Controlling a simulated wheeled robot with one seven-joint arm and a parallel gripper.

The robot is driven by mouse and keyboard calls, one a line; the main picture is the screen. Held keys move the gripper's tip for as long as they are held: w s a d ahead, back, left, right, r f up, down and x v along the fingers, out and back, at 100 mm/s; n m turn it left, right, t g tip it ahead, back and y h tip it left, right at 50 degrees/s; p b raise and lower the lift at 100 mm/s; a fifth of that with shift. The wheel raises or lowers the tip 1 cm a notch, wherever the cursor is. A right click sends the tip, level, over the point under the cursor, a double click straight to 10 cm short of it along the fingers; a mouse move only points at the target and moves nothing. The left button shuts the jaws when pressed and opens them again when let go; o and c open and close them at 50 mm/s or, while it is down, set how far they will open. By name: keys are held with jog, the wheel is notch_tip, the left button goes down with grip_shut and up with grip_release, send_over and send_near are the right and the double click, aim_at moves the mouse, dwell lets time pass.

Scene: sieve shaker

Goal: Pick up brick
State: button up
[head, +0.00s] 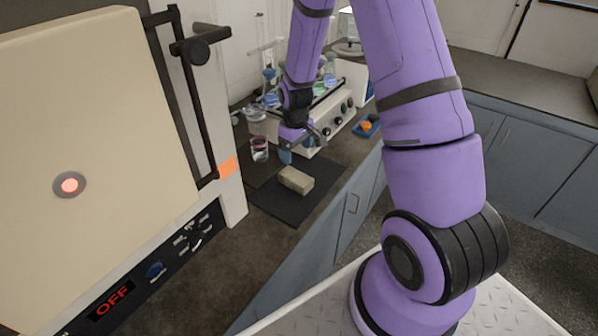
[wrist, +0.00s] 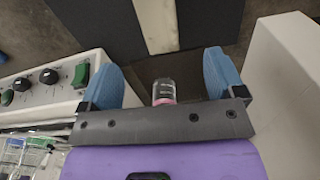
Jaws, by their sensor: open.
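The tan brick (head: 296,180) lies flat on a dark mat (head: 290,207) on the counter. In the wrist view the brick (wrist: 157,24) is at the top centre, beyond the fingertips. My gripper (wrist: 168,75) has its two blue fingers spread wide with nothing held between them. In the head view my gripper (head: 286,156) is above the counter, just behind and to the left of the brick, apart from it. Part of my gripper is hidden by the wrist there.
A white device with knobs (head: 335,118) stands behind. A large cream oven (head: 95,150) with an OFF display is at left. A blue tray (head: 366,129) with orange things lies right.

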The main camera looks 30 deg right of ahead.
aim_at(296, 176)
jog(key=shift+w+d+f, duration=0.15)
jog(key=shift+d+f, duration=0.1)
jog(key=shift+f, duration=0.6)
jog(key=shift+w+a+f, duration=0.1)
jog(key=shift+f, duration=2.4)
jog(key=shift+w+a+f, duration=0.1)
jog(key=shift+f, duration=2.4)
jog(key=shift+c, duration=0.4)
jog(key=c, duration=1.1)
